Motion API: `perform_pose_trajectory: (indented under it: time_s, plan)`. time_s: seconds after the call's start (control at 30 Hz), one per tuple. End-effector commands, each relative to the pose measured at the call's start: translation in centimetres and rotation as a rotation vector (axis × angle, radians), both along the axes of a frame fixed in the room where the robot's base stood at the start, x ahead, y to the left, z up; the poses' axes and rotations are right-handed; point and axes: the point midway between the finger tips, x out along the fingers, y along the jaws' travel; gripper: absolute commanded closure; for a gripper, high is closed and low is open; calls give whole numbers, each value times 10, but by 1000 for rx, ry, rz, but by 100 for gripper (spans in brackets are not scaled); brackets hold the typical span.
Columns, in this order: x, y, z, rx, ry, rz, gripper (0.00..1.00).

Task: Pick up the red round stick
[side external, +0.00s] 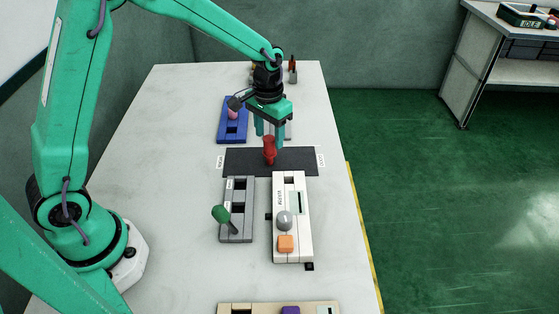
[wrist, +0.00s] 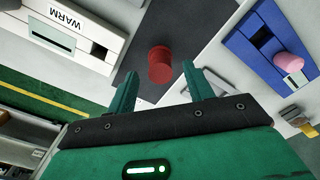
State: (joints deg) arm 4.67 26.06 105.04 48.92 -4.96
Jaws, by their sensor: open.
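The red round stick (side external: 269,151) stands upright on the dark mat (side external: 240,160) in the middle of the table. In the wrist view the red stick (wrist: 160,64) is seen from above, just beyond my fingertips and between their lines. My gripper (side external: 269,138) is over the mat, fingers pointing down, with the stick's top close beneath it. In the wrist view my gripper (wrist: 158,78) is open and its fingers are apart with nothing between them. I cannot tell whether a finger touches the stick.
A grey fixture (side external: 237,225) with a green knob and a white fixture (side external: 291,255) with a grey ball and an orange block stand nearer the camera. A blue tray (side external: 232,134) with a pink piece is behind. Bare table (side external: 160,180) lies to the left.

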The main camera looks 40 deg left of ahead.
Motion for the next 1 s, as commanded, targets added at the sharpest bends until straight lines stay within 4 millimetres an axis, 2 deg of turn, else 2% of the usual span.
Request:
perform_pose_trajectory:
  time_s: [0.1, 0.3, 0.8, 0.83, 1.0]
  plan:
    - [-1, 1, -16, 0, 4, 0, 48]
    - [0, 1, -30, 0, 0, 0, 48]
    - [0, 1, -30, 0, -1, 0, 48]
    - [0, 1, -30, 0, 0, 0, 50]
    - [0, 1, -30, 0, -1, 0, 84]
